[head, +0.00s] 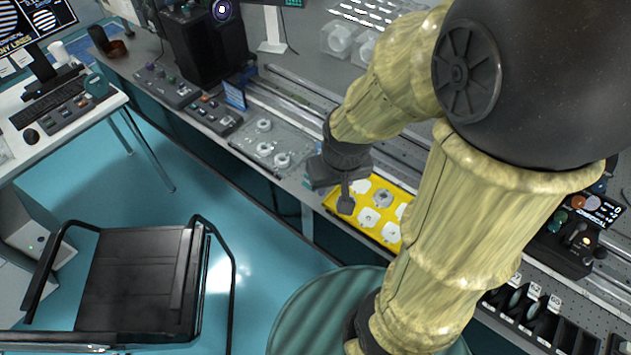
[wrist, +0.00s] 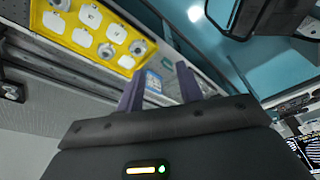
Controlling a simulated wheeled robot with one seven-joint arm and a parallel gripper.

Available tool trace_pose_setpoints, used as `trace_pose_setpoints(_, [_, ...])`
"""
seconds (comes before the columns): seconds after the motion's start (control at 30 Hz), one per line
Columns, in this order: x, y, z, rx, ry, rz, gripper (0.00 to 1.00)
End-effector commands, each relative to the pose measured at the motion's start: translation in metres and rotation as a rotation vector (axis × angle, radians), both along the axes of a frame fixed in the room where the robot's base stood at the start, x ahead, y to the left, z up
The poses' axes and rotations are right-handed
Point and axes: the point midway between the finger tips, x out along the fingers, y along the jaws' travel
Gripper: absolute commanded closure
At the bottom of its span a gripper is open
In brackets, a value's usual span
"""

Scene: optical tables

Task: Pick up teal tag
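My gripper (head: 345,200) is at the left edge of the yellow tray (head: 330,203) in the head view. In the wrist view its two dark fingers (wrist: 160,72) stand apart with nothing held between them. No thing is clearly a teal tag. Small teal pieces (head: 515,299) show in slots of the black rack (head: 550,327) at the lower right of the head view, too small to identify. A blue card (head: 235,95) stands on the bench beyond the clear tray. A small blue-and-white label (wrist: 153,82) shows between the fingers in the wrist view.
The yellow tray, also in the wrist view (wrist: 68,41), holds several white pieces. A clear tray (head: 245,140) with round parts lies left of it. Control boxes (head: 168,86) line the bench edge. A black chair (head: 130,280) stands on open teal floor (head: 95,180).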

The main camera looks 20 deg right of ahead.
Motion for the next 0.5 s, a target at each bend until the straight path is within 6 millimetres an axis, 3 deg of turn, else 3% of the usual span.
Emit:
trace_pose_setpoints(0.13, [0.0, 0.0, 0.0, 0.0, 0.0, 0.0, 0.62])
trace_pose_setpoints(0.27, [0.0, 0.002, -0.006, -0.005, 0.012, 0.018, 0.36])
trace_pose_setpoints(0.3, [0.001, 0.003, -0.011, -0.011, 0.024, 0.035, 0.29])
trace_pose_setpoints(0.37, [0.001, 0.006, -0.022, -0.026, 0.052, 0.077, 0.29])
trace_pose_setpoints(0.5, [0.002, 0.016, -0.064, -0.094, 0.165, 0.239, 0.29])
